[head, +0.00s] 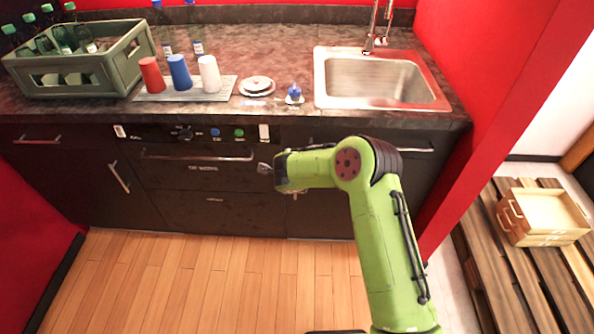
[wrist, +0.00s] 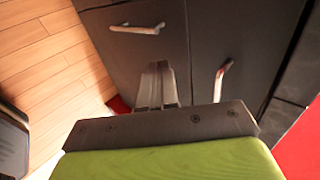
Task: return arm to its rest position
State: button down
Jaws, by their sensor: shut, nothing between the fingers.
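My green arm reaches up from the bottom right of the head view and bends left at a dark elbow. My gripper (head: 264,168) is at its left end, in front of the dark cabinet fronts and below the counter edge. In the wrist view my gripper (wrist: 157,70) shows its two grey fingers close together with nothing between them. It is shut and empty. The wrist view looks along the fingers at dark cabinet doors with two metal handles, and at wood floor on the left.
The counter (head: 280,40) holds a bottle crate (head: 85,75), a tray (head: 215,96) with three cups, stacked saucers (head: 257,86) and a sink (head: 375,80). A red wall edge (head: 480,150) stands to the right. A wooden box (head: 545,215) rests on pallets. The floor (head: 190,280) at left is clear.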

jog(key=shift+s+r, duration=0.4)
jog(key=shift+s, duration=0.05)
jog(key=s+d+r+n+p, duration=0.25)
jog(key=s+r, duration=0.25)
jog(key=r, duration=0.4)
jog(key=s+d+r+n+g+p, duration=0.1)
jog(key=s+d+r+n, duration=0.35)
jog(key=r, duration=0.45)
jog(key=s+d+r+n+p, duration=0.25)
jog(key=s+r, duration=0.25)
jog(key=r, duration=0.5)
jog(key=s+d+r+n+g+p, duration=0.1)
jog(key=s+r+n, duration=0.1)
jog(key=s, duration=0.6)
jog(key=s+d+r+n+p, duration=0.1)
jog(key=s+n, duration=0.3)
jog(key=s, duration=0.4)
jog(key=s+d+r+n+g+p, duration=0.1)
jog(key=s+d+r+n, duration=0.1)
jog(key=s, duration=0.7)
jog(key=shift+r+n+g+y, duration=0.3)
jog(key=shift+n+y, duration=0.1)
jog(key=shift+n, duration=0.35)
jog(key=shift+s, duration=0.15)
